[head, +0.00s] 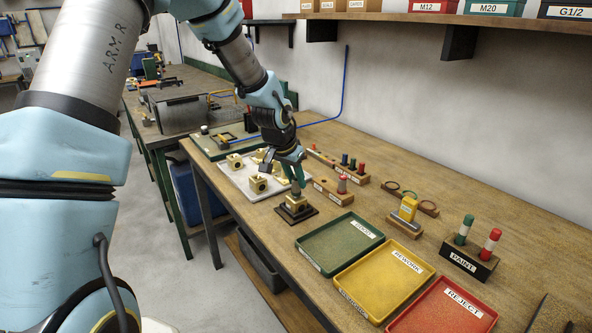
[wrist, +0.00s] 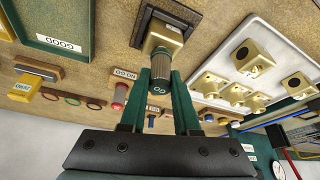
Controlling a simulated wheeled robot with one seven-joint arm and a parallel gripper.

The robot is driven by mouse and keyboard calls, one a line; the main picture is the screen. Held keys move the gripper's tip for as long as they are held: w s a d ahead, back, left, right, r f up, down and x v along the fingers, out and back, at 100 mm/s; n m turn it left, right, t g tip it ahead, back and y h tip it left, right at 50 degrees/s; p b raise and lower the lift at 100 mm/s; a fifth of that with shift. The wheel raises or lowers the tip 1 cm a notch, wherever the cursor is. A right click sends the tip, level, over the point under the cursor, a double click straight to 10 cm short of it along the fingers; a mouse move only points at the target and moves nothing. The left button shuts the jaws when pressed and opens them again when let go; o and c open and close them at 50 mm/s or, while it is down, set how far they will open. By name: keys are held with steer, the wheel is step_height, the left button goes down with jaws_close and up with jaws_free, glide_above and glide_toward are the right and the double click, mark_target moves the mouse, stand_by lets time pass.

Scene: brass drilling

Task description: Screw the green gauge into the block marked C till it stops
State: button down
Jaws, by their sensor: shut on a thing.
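My gripper (head: 297,183) points down over a brass block (head: 295,207) that sits in a dark fixture (head: 283,215) near the bench edge. In the wrist view my gripper's green fingers (wrist: 161,78) are shut on the gauge (wrist: 160,88), which has a ribbed grey body and a green end marked GO. The gauge's far end meets the brass block (wrist: 165,32) in its dark holder. How deep it sits in the bore is hidden. I cannot read a letter C on this block.
A white tray (head: 236,178) holds several more brass blocks. A wooden rack with a red-topped gauge (head: 342,183) stands close behind my gripper. The green GOOD tray (head: 326,258), yellow REWORK tray (head: 349,297) and red REJECT tray (head: 413,327) lie to the right.

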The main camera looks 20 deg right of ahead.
steer(key=shift+r+m+g+p, duration=0.15)
steer(key=shift+m+g+p, duration=0.25)
steer(key=shift+m+p, duration=0.9)
steer(key=shift+f+m+g+h+p, duration=0.2)
steer(key=shift+m+g+h+p, duration=0.1)
steer(key=shift+m+h+p, duration=0.1)
steer(key=c, duration=0.8)
jaws_free()
